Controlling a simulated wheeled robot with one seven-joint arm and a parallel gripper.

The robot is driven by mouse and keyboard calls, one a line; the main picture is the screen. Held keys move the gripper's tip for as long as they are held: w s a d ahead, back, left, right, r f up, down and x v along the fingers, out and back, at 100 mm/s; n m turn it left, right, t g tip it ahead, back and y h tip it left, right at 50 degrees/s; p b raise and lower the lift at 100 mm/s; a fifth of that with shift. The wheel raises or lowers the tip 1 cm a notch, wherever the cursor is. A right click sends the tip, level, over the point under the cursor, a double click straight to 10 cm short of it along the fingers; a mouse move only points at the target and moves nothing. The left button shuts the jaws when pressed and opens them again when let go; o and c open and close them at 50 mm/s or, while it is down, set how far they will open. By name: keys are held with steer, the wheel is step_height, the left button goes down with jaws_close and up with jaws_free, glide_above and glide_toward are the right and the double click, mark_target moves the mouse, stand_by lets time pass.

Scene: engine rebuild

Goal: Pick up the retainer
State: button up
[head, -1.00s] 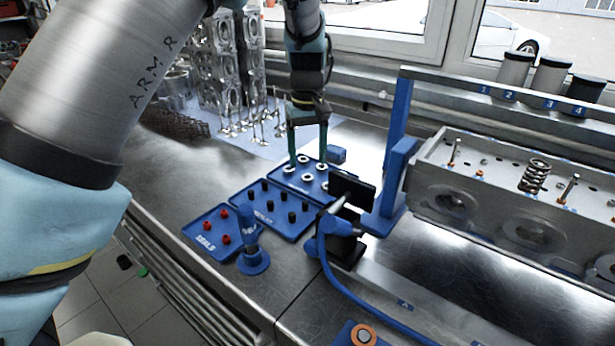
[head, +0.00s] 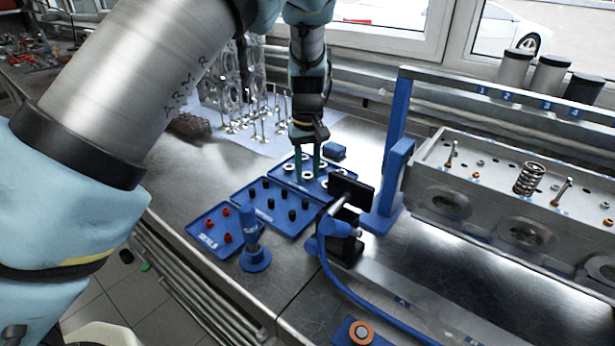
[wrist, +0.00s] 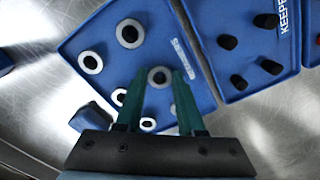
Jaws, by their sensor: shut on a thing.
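Several pale ring-shaped retainers with dark centres sit on a blue tray (head: 281,178), which also shows in the wrist view (wrist: 203,99). My gripper (head: 308,177) is down at this tray, its two green fingers pointing down. In the wrist view my gripper (wrist: 160,80) has one retainer (wrist: 160,77) between its fingertips and is shut on it. Other retainers lie nearby on the tray, two of them further up (wrist: 90,62) and (wrist: 130,33). Whether the held retainer touches the tray I cannot tell.
A blue tray of black keepers (head: 262,217) adjoins the retainer tray, with a seals tray (head: 205,245) beyond. A blue block (head: 336,152) lies close behind. A black plate on a stand (head: 352,188) and a blue post (head: 393,165) stand right. Upright valves (head: 262,125) stand back left.

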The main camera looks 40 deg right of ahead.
jaws_close()
